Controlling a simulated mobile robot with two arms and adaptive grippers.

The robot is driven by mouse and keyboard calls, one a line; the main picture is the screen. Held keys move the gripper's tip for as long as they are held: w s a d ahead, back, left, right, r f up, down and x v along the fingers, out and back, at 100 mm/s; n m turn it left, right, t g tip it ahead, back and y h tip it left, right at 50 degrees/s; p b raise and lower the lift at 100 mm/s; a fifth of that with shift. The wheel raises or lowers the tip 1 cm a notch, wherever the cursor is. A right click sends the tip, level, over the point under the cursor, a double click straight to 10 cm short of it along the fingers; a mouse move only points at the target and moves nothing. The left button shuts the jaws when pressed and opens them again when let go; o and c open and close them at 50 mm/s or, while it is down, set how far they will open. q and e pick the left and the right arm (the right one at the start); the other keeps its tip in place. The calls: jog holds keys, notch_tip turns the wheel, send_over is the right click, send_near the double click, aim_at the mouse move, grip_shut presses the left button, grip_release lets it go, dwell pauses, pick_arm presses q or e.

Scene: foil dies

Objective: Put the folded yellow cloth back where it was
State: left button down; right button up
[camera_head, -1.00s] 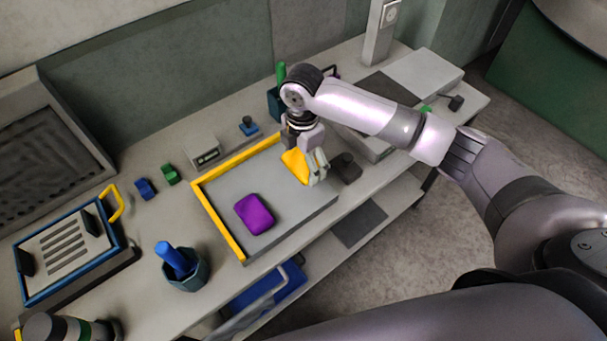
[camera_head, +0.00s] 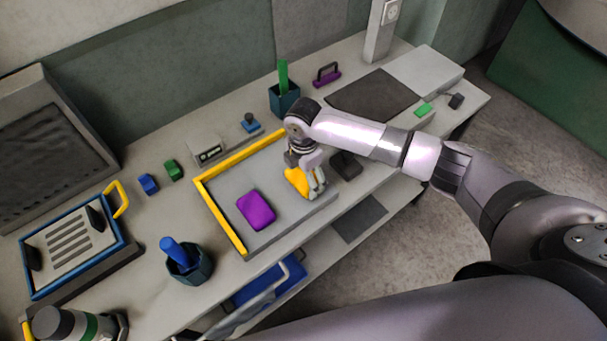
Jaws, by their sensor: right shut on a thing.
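The folded yellow cloth (camera_head: 296,178) is at the right part of the grey tray with yellow edges (camera_head: 222,195). My right gripper (camera_head: 313,188) is shut on the cloth, and its fingers hide part of it. The cloth is at or just above the tray's surface; I cannot tell if it touches. A folded purple cloth (camera_head: 256,209) lies on the tray to the left of the yellow one. My left gripper is not in view.
A dark block (camera_head: 345,165) stands close to the right of my gripper. A teal cup with a green handle (camera_head: 284,97) stands behind the tray. A dark pot with a blue handle (camera_head: 187,265) stands at the front left. A dark mat (camera_head: 372,95) lies at the back right.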

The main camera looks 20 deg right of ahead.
jog(key=o, duration=1)
jog(key=shift+o, duration=0.2)
jog(key=shift+r, duration=0.25)
notch_tip(320, 180, up, 12)
jog(key=b, duration=0.2)
jog(key=shift+f, duration=0.1)
